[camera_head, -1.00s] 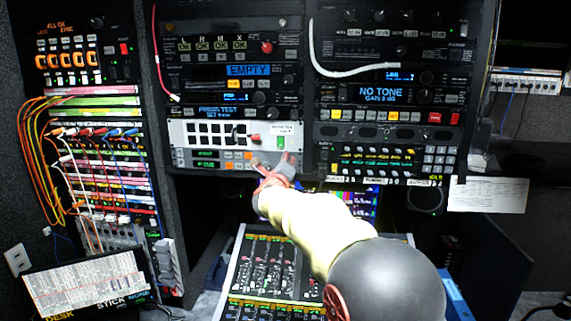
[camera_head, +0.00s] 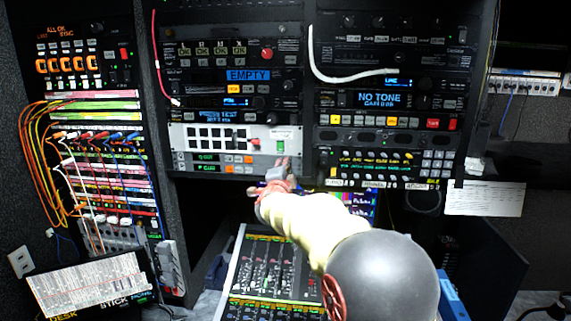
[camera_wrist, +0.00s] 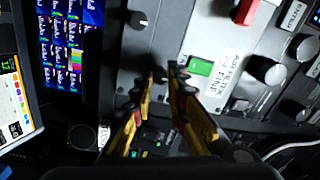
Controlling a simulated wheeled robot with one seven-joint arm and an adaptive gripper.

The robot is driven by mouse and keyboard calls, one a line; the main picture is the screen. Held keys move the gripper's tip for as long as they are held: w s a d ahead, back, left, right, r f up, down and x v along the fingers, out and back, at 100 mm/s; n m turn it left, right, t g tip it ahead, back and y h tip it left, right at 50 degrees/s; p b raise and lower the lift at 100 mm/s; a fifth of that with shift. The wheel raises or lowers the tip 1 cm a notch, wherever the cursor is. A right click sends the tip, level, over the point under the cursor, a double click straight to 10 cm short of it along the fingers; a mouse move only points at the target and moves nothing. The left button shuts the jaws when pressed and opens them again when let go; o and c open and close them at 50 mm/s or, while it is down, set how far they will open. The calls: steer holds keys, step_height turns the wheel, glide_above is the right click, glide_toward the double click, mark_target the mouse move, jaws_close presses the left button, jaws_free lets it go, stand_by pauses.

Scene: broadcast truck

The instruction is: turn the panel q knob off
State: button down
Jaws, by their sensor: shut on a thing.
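The grey strip panel (camera_head: 211,163), with small green displays and orange buttons, sits at the bottom of the middle rack. My gripper (camera_head: 281,164) is at its right end, touching or almost touching its face. In the wrist view my gripper's yellow and black fingers (camera_wrist: 168,76) are close together against the grey panel face, below the green switch (camera_wrist: 201,67). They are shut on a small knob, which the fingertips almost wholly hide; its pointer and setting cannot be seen. Another dark round knob (camera_wrist: 139,20) with a white mark is apart from the fingers, higher in the wrist view.
A mixing console (camera_head: 270,268) is below my arm. More round knobs (camera_wrist: 267,70) crowd the right of the wrist view.

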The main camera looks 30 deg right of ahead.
steer(key=n+p, duration=1.5)
steer(key=n, duration=1)
steer(key=shift+n+y+p, duration=0.3)
steer(key=shift+n+p, duration=0.05)
steer(key=shift+n, duration=0.05)
steer(key=shift+f, duration=0.1)
steer(key=c, duration=2.1)
jaws_free()
steer(key=o, duration=0.4)
steer(key=shift+c, duration=0.2)
steer(key=shift+a, duration=0.1)
